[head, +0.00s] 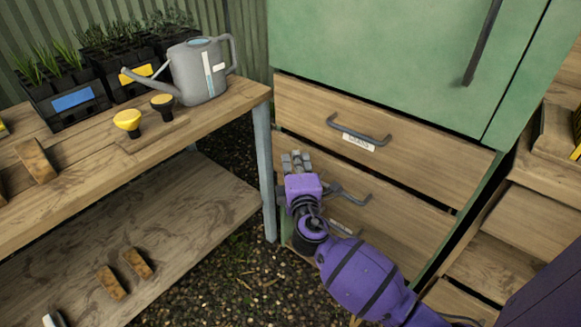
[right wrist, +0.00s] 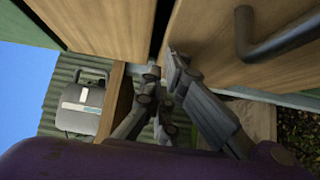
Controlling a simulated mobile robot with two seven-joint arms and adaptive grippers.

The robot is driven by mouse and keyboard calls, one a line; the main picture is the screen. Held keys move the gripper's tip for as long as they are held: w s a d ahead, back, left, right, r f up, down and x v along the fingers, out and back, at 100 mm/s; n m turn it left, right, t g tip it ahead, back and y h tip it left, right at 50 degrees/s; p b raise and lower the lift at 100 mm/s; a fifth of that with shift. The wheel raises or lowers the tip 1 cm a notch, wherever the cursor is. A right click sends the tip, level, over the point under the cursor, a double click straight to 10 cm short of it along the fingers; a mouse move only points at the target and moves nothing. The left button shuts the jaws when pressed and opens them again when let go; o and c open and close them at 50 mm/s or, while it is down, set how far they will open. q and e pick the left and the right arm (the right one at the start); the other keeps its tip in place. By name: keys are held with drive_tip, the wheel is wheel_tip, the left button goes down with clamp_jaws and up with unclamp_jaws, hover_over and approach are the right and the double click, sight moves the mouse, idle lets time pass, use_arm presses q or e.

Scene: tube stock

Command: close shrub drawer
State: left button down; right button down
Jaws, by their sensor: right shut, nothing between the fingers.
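Two wooden drawers sit under a green cabinet in the head view. The upper drawer (head: 410,160) has a dark bar handle (head: 358,134) and a small white label (head: 358,141), too small to read surely. The lower drawer (head: 405,222) also has a handle (head: 350,193); its label is mostly hidden by my right arm. My right gripper (head: 297,160) is shut and empty at the left side of the drawer fronts. In the right wrist view its fingertips (right wrist: 165,75) are close to the dark gap between the fronts; contact is unclear. My left gripper is out of view.
A wooden bench (head: 215,112) on the left holds a grey watering can (head: 203,72), black plant trays (head: 72,103) and yellow-topped tools (head: 127,121). Its grey leg (head: 265,170) stands close to my right gripper. Wooden shelving (head: 525,225) is on the right. Gravel covers the floor.

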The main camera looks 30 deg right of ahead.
sight(302, 147)
drive_tip(key=shift+w+d, duration=0.1)
drive_tip(key=shift+d, duration=0.1)
drive_tip(key=shift+w+d, duration=0.25)
drive_tip(key=shift+d, duration=0.4)
drive_tip(key=shift+w+d, duration=0.25)
drive_tip(key=shift+d, duration=0.35)
drive_tip(key=shift+r, duration=0.1)
